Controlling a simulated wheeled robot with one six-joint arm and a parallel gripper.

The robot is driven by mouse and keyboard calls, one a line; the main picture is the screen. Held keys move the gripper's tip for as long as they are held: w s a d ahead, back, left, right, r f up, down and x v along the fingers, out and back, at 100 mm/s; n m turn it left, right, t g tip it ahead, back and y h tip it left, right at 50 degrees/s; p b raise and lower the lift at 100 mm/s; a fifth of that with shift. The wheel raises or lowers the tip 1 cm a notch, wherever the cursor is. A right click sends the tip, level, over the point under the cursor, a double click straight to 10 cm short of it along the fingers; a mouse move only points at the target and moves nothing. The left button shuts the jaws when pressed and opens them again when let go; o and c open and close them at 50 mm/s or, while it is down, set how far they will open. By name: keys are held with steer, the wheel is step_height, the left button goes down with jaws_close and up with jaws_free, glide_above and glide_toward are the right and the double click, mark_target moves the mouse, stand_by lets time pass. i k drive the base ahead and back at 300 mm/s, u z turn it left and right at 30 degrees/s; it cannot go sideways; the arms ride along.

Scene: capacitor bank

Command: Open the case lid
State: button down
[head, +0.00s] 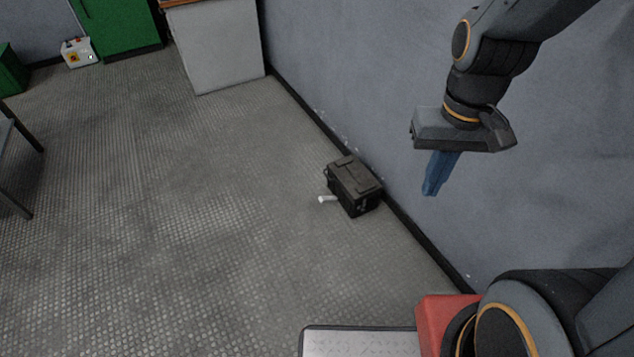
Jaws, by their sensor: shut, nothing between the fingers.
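The case (351,195) is a small dark box on the floor, close to the wall. Its lid (354,173) is on top and looks shut. A short white piece (327,199) sticks out or lies at its left side; I cannot tell if it is attached. My gripper (430,193) has blue fingers pointing down. The fingers are together with nothing between them. In the picture it is to the right of the case and apart from it, in front of the wall.
The grey wall (340,70) with a dark skirting runs along the right. A pale cabinet (215,45) stands at the back. A green cabinet (115,25) and a small white box (79,53) are at the far left. Table legs (17,165) show at the left edge. The middle floor is clear.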

mark_target(351, 176)
steer(key=u, duration=0.35)
steer(key=i, duration=1.4)
steer(key=z, duration=0.45)
